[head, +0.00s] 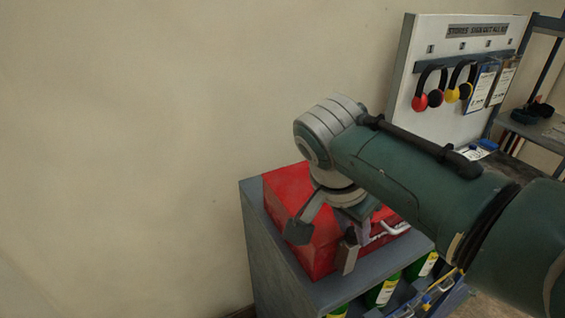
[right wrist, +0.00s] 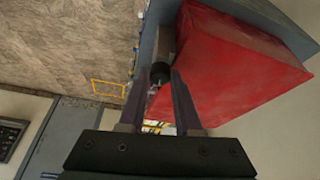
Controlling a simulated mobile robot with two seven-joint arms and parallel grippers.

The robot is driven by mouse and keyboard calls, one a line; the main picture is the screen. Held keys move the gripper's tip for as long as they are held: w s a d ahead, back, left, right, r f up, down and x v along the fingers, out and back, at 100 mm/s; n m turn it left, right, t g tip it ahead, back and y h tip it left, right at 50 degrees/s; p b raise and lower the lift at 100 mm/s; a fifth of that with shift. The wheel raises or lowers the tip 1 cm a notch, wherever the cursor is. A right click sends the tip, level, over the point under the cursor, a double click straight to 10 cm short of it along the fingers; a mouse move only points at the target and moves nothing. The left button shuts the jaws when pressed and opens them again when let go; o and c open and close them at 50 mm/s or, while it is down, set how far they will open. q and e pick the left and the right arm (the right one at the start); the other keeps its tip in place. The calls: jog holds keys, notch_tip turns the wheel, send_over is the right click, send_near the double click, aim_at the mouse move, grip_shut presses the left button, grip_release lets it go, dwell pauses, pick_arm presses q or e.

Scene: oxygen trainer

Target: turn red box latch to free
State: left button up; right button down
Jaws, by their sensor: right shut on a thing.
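The red box (head: 290,190) sits on top of a blue-grey cabinet, partly hidden behind my right arm. A silver handle (head: 390,232) shows on its front. My right gripper (head: 352,238) is at the front of the box, pointing down. In the right wrist view the red box (right wrist: 235,60) fills the upper right. My right gripper's two fingers (right wrist: 160,88) are shut on a small dark piece (right wrist: 158,72) beside the box front, which seems to be the latch. Its turned position cannot be told. My left gripper is not in view.
The cabinet (head: 262,245) has green bottles (head: 383,290) on a shelf below its top. A white board (head: 460,40) with ear defenders and tags stands behind on the right. A shelf rack (head: 540,125) is at the far right. The wall on the left is bare.

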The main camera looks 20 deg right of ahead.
jog(key=shift+w+m+g+b, duration=0.1)
jog(key=shift+m+g+b, duration=0.45)
jog(key=shift+m, duration=0.55)
jog(key=c, duration=0.6)
grip_release()
jog(key=b+v, duration=0.2)
jog(key=v, duration=0.8)
jog(key=shift+b, duration=0.3)
jog(key=shift+a, duration=0.1)
